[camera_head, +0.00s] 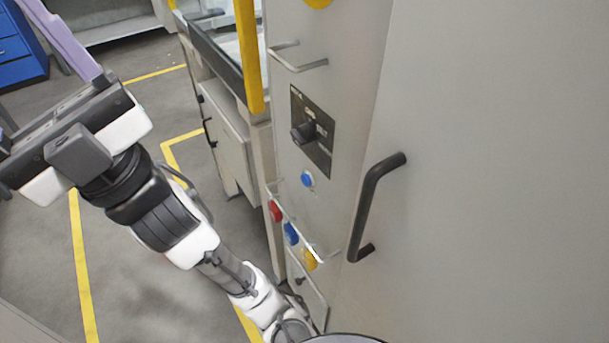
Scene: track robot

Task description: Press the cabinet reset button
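The grey cabinet (345,110) stands at the right. A small round blue button (307,179) sits on its narrow face, below a black plate with a rotary knob (303,132). No readable label marks which control is the reset button. My gripper (50,98) is at the upper left, well apart from the cabinet and left of the button. One lilac finger reaches up to the left; a bit of the other shows at the left edge. The fingers stand apart, with nothing visible between them. The fingertips are out of the picture.
Red (275,211), blue (291,233) and yellow (310,259) pieces sit along a rail below the button. A black door handle (372,205) and a metal handle (298,62) stick out. A yellow post (249,55) stands behind. The floor at left is clear.

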